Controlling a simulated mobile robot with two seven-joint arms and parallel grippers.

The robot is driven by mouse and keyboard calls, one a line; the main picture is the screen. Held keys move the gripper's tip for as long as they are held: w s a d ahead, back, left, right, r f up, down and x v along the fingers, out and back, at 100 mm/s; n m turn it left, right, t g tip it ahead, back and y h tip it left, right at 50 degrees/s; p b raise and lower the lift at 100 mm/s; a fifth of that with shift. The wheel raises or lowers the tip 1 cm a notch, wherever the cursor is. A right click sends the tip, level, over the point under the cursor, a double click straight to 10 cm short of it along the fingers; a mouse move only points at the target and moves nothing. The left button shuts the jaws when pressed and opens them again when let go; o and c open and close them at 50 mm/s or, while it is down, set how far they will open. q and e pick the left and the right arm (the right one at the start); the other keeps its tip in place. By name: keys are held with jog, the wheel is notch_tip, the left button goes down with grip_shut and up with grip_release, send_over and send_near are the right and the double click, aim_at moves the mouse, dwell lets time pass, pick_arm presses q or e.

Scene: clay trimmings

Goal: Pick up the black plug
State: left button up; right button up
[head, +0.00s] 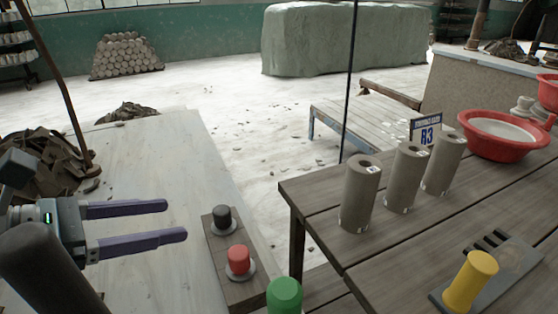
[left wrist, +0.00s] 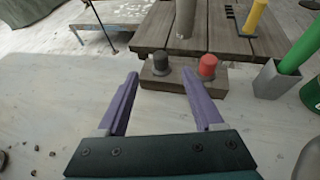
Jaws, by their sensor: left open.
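The black plug (head: 222,217) stands upright in a light ring at the far end of a wooden block. A red plug (head: 238,259) stands in the same block, nearer to me. My left gripper (head: 177,220) is open and empty, its two purple fingers pointing right toward the black plug, with a gap left between. In the left wrist view the black plug (left wrist: 160,63) appears beyond and between the open fingertips (left wrist: 160,74), and the red plug (left wrist: 208,66) is just to the right. My right gripper is not in view.
The wooden block (left wrist: 185,83) lies along the edge of a pale surface. A green cylinder (head: 285,293) stands nearer. On the slatted table are several grey-brown cylinders (head: 361,190), a yellow cylinder (head: 470,280) and a red basin (head: 502,140). A thin dark pole (head: 350,80) rises behind.

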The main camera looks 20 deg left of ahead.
aim_at(221, 209)
pick_arm(q)
jog(key=x, duration=0.5)
jog(key=shift+d, duration=0.35)
jog(key=x, duration=0.2)
jog(key=b+x, duration=0.1)
jog(key=shift+w+a+f, duration=0.15)
jog(key=shift+w+f, duration=0.15)
jog(key=shift+w, duration=0.1)
jog(key=shift+w+d+f, duration=0.25)
jog(key=shift+w+d, duration=0.05)
jog(key=shift+w, duration=0.15)
jog(key=shift+c, duration=0.2)
grip_shut()
